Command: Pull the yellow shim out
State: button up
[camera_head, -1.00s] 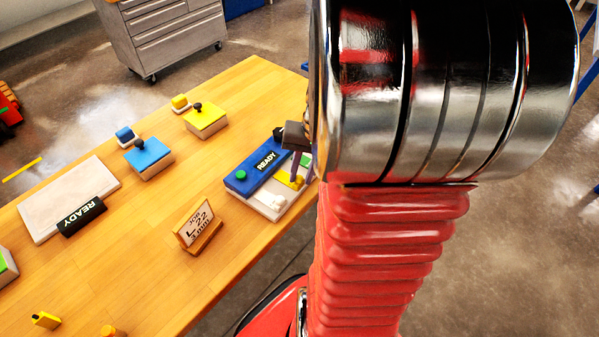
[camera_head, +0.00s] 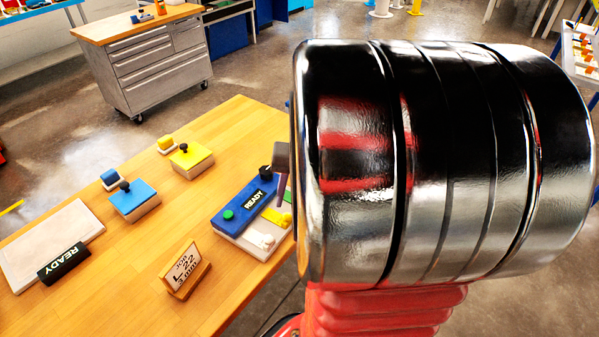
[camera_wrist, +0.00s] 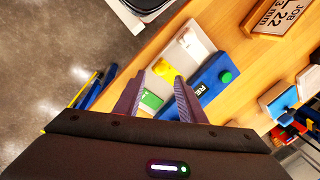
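The yellow shim (camera_wrist: 162,68) lies in the pale grey fixture tray (camera_wrist: 183,42), beside the blue block (camera_wrist: 210,80) with its READY label and green button. In the head view the shim (camera_head: 275,214) shows at the right of the blue block (camera_head: 240,200), partly cut off by my wrist. My gripper (camera_wrist: 160,75) is open and empty, its two fingers pointing towards the shim, which shows between the fingertips in the wrist view. In the head view the fingers appear above the fixture; the exact gap is not clear. A green piece (camera_wrist: 152,99) shows between the fingers.
A white knob (camera_head: 263,241) sits on the fixture's front end. A JOB sign (camera_head: 186,269) stands in front. Blue-topped (camera_head: 134,200) and yellow-topped (camera_head: 191,159) blocks with black knobs stand to the left. A white panel (camera_head: 48,245) lies further left. Bare wood lies between.

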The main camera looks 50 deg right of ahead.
notch_tip(320, 180, up, 9)
jog(key=s+d, duration=0.1)
jog(key=shift+s, duration=0.15)
jog(key=shift+d+f, duration=0.15)
jog(key=shift+d, duration=0.05)
dwell(0.4)
jog(key=a+r+n+t+h, duration=0.1)
jog(key=a+n+t, duration=0.3)
jog(key=a, duration=2)
jog(key=n, duration=0.5)
jog(key=shift+s+r+h, duration=0.15)
jog(key=shift+r+h, duration=0.05)
jog(key=shift+h, duration=0.1)
jog(key=shift+c, duration=0.7)
